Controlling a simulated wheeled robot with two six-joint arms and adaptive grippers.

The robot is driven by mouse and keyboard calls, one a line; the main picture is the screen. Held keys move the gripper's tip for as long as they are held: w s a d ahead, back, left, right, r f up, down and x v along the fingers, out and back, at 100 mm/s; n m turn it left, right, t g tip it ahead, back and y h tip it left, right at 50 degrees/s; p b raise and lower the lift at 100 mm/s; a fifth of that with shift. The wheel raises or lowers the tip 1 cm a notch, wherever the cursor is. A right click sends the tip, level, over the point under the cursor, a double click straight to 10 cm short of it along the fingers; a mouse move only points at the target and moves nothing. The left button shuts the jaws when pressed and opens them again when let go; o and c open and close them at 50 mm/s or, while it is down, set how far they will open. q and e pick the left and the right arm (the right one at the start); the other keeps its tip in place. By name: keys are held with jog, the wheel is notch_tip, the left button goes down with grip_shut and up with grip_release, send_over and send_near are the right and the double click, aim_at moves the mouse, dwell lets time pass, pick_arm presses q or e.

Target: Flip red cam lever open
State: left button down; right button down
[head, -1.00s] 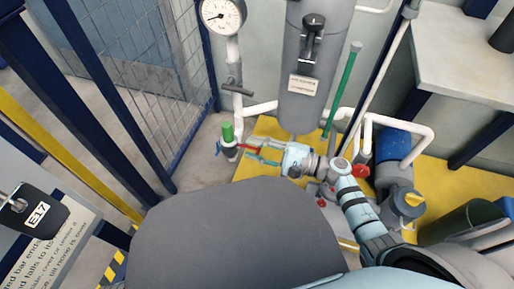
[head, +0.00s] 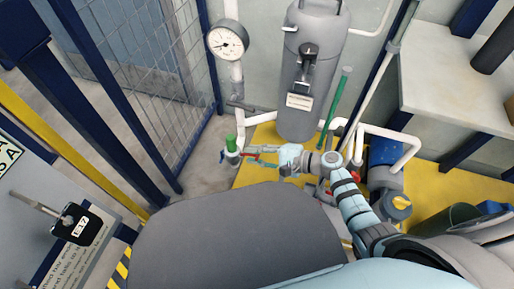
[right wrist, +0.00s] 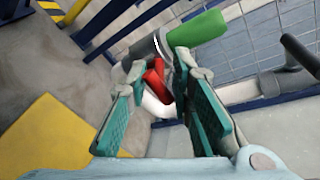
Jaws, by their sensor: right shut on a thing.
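The red cam lever (head: 252,159) sticks out to the right from a grey hose fitting with a green piece (head: 231,143) on top. A blue lever (head: 222,156) is on the fitting's left side. My right gripper (head: 262,156) reaches in from the right and is shut on the red lever. In the right wrist view, the red lever (right wrist: 154,77) lies between the tips of the teal fingers (right wrist: 158,72), with the green piece (right wrist: 195,28) just beyond. The fingers partly hide the lever's end and the pipe behind. My left gripper is not in view.
A pressure gauge (head: 228,40) stands on the pipe above the fitting. A grey tank (head: 311,75) and a green rod (head: 336,105) are behind my right gripper. A mesh fence (head: 150,75) is at the left. White pipes and a blue pump (head: 386,160) lie at the right.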

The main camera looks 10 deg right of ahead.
jog(key=shift+r, duration=0.2)
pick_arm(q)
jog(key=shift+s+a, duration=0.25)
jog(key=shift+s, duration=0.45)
pick_arm(e)
jog(key=shift+f, duration=0.2)
jog(key=c, duration=1.7)
grip_release()
jog(key=v, duration=1.2)
jog(key=shift+s+a+r, duration=0.1)
jog(key=shift+r, duration=0.05)
